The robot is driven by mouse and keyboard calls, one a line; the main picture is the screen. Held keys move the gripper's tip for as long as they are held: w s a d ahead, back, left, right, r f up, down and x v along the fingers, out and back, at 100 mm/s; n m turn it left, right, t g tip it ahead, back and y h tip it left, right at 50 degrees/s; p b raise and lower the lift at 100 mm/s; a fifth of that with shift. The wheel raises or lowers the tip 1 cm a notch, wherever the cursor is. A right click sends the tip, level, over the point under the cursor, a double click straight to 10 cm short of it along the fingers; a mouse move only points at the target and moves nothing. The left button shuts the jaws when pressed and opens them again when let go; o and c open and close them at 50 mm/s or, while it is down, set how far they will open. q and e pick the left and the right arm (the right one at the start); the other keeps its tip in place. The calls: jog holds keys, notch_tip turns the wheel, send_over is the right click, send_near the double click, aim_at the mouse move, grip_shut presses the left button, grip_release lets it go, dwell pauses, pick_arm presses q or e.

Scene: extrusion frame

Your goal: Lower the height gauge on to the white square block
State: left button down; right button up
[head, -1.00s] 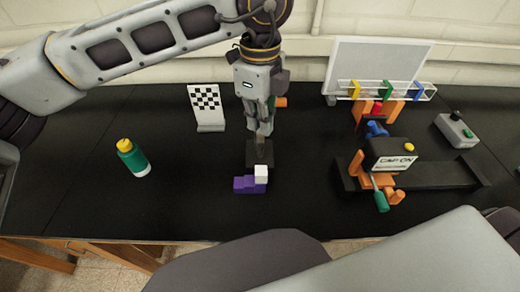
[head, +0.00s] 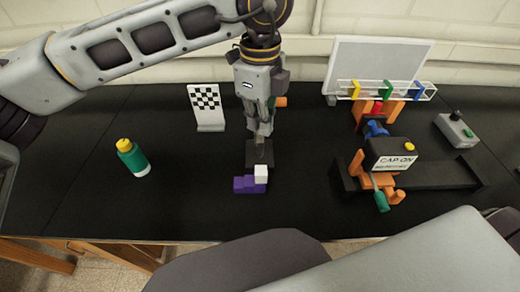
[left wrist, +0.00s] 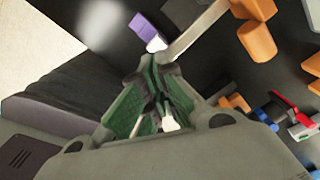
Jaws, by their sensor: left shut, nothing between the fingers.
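A white square block (head: 261,170) sits at the right end of a stepped purple block (head: 246,184) in the head view. Both also show at the top of the left wrist view, the white block (left wrist: 157,44) beside the purple block (left wrist: 140,26). A dark square plate (head: 260,153), seemingly the height gauge's base, lies just behind them. The gauge's upper part is largely hidden by my left gripper (head: 262,132). That gripper points down above the plate, shut and empty. In the left wrist view a grey bar (left wrist: 196,30) runs close to the white block. My right gripper is out of view.
A green bottle with a yellow cap (head: 132,157) and a checkerboard stand (head: 206,108) are to the left. An orange and black fixture (head: 388,155) and a grey button box (head: 456,130) are to the right. The table between bottle and purple block is clear.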

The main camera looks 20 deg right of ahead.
pick_arm(q)
jog(key=shift+f, duration=0.3)
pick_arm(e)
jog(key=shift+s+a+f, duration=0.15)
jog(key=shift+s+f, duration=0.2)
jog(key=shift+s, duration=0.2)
pick_arm(q)
jog(key=shift+f+b, duration=0.1)
jog(key=shift+b, duration=0.2)
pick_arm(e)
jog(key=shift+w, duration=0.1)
pick_arm(q)
jog(key=shift+f, duration=0.2)
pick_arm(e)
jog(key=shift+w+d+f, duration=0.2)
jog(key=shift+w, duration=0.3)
